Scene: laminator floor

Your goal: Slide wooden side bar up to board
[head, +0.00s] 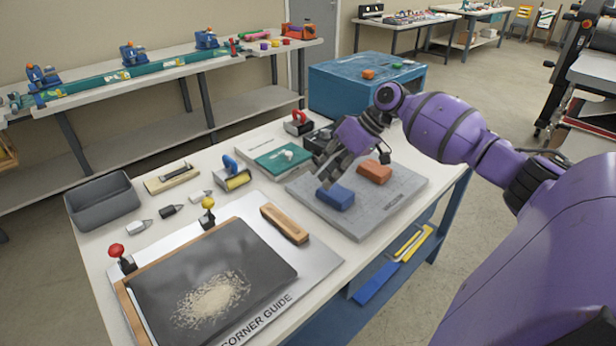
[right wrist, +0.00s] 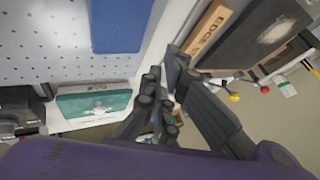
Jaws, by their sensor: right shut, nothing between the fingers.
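The wooden side bar (head: 285,223) lies on the light corner guide plate (head: 322,262), just right of the dark board (head: 215,275), with a gap between them. The board carries a patch of pale grains. In the right wrist view, the bar (right wrist: 207,33) shows lettering, and part of the board (right wrist: 262,38) is behind it. My right gripper (head: 324,178) is shut and empty, above the left part of the grey perforated plate, behind and right of the bar. It also shows in the right wrist view (right wrist: 166,78), apart from the bar. My left gripper is not in view.
A blue block (head: 336,197) and an orange block (head: 374,172) sit on the grey perforated plate (head: 405,187). Red (head: 117,250) and yellow (head: 208,203) knobbed clamps stand at the board's far side. A teal case (head: 283,158) and a grey bin (head: 103,203) are farther back.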

